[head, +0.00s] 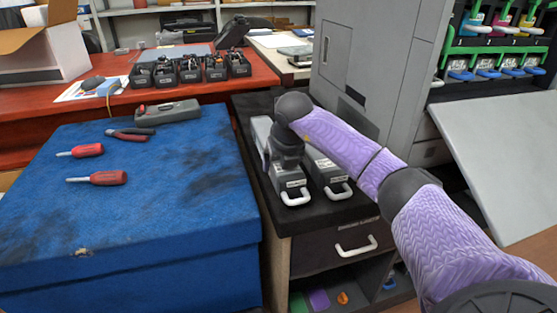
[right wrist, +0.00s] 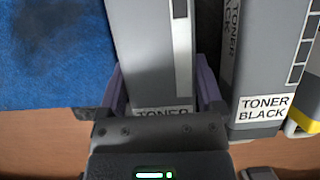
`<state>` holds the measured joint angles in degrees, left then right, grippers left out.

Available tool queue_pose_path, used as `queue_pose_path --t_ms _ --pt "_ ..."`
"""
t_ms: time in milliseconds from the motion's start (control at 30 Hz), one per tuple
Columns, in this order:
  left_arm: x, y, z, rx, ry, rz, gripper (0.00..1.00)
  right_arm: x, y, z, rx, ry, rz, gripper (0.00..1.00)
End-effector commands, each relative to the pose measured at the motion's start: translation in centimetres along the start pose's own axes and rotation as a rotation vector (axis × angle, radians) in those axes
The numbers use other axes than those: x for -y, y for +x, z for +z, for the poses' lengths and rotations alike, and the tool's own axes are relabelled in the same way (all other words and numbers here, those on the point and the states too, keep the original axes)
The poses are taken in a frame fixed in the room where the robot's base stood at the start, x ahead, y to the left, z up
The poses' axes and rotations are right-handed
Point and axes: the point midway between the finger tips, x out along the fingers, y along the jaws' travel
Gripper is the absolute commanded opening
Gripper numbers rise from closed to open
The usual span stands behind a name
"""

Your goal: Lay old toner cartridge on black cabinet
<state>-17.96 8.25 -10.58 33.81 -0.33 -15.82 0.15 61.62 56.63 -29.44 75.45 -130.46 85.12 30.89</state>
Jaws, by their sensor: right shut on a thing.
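The black cabinet (head: 246,104) stands right of the blue workbench, and two long grey toner cartridges with white handles are at its top. My right gripper (head: 280,168) reaches down over the left toner cartridge (head: 292,186). In the right wrist view its fingers (right wrist: 163,95) are shut on both sides of this cartridge (right wrist: 152,50), whose label reads TONER. The arm hides its middle, and I cannot tell whether it touches the cabinet top. The other cartridge (head: 327,174), labelled TONER BLACK (right wrist: 262,75), lies close on the right. My left gripper is out of view.
The blue workbench (head: 190,225) holds two red screwdrivers (head: 108,178), pliers (head: 130,134) and a grey device (head: 166,111). A tall grey printer (head: 390,50) with an open panel (head: 510,140) borders the cabinet. Several black bins stand on the red table (head: 120,98) behind.

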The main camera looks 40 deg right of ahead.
Motion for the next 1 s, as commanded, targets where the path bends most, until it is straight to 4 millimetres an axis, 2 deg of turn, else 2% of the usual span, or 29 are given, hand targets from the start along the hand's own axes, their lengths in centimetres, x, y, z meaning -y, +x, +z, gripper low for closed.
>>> queue_pose_path --t_ms 233,567,600,633,867,933,1000 --pt "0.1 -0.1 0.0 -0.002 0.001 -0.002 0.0 0.0 -0.2 0.1 0.003 -0.001 0.001 0.0" --pt "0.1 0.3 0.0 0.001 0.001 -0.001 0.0 0.0 0.7 -0.3 0.002 -0.002 0.001 0.0" --pt "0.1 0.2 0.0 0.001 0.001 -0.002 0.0 0.0 0.6 -0.3 0.003 -0.002 0.001 0.93" --pt "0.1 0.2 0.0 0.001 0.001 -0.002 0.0 0.0 0.6 -0.2 0.003 -0.002 0.001 1.0" --pt "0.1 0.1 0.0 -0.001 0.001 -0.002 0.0 0.0 0.5 -0.3 0.0 -0.002 0.001 1.0" --pt "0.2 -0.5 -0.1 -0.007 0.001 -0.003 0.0 0.0 -0.5 -0.1 0.003 -0.003 0.001 1.0" --pt "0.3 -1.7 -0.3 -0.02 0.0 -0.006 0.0 0.1 -2.4 0.1 0.007 -0.003 0.001 1.0"
